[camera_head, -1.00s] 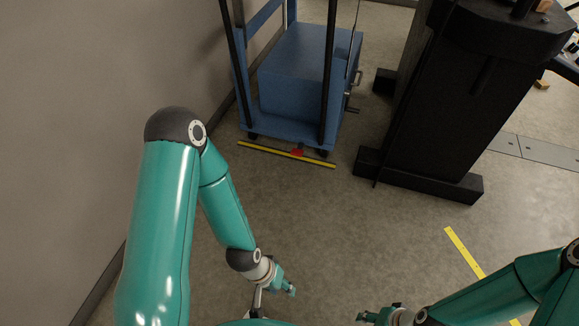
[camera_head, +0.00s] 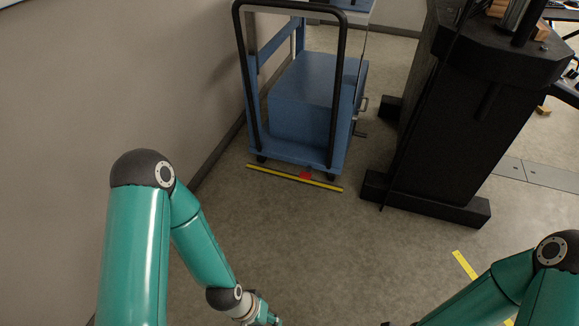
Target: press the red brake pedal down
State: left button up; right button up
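The red brake pedal (camera_head: 306,175) is a small red piece low at the front of the blue cart (camera_head: 318,100), just above the floor and close to a yellow floor strip. I cannot tell from here whether it is up or down. My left gripper (camera_head: 268,320) is at the bottom edge of the view, partly cut off, well short of the cart; its fingers do not show clearly. Neither arm touches the cart.
A yellow strip (camera_head: 270,174) lies on the floor before the cart. A black machine (camera_head: 430,120) with wide feet stands right of the cart. A grey wall (camera_head: 90,90) runs along the left. The floor (camera_head: 330,240) between me and the cart is clear.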

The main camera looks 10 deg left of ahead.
aim_at(305, 175)
jog(key=u, duration=0.3)
jog(key=i, duration=1.75)
jog(key=z, duration=0.8)
jog(key=k, duration=0.75)
jog(key=z, duration=0.2)
jog(key=i, duration=0.8)
jog(key=u, duration=0.1)
